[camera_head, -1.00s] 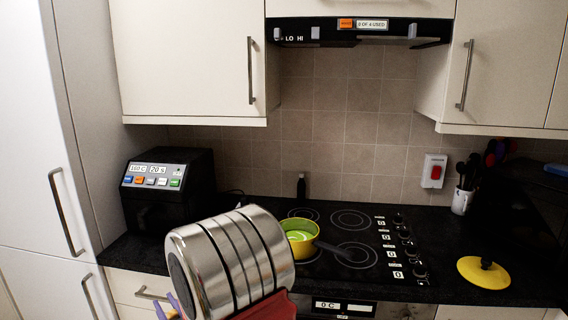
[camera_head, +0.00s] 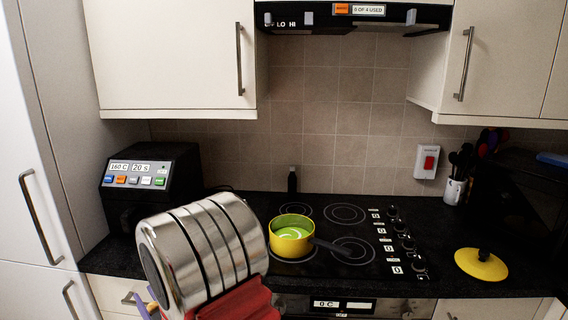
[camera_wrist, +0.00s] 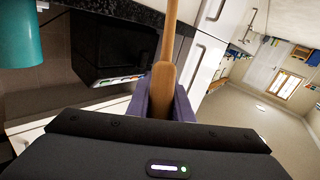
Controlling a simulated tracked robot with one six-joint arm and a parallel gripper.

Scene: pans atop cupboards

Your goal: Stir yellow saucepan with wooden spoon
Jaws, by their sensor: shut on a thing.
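The yellow saucepan (camera_head: 291,243) stands on the black hob, uncovered, with green contents and a dark handle pointing right. Its yellow lid (camera_head: 481,264) lies on the worktop to the right. The wooden spoon (camera_wrist: 166,45) is in my gripper (camera_wrist: 163,98) in the wrist view, its handle between the purple fingers. The spoon's far end is out of that view. In the head view my arm hides most of my gripper, to the left of and nearer than the saucepan; the spoon cannot be made out clearly there.
A black appliance with a button panel (camera_head: 150,180) stands at the worktop's left. A dark bottle (camera_head: 292,181) is behind the hob. A utensil pot (camera_head: 454,191) stands at the right. The hood (camera_head: 350,20) overhangs the hob. Hob zones around the saucepan are clear.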

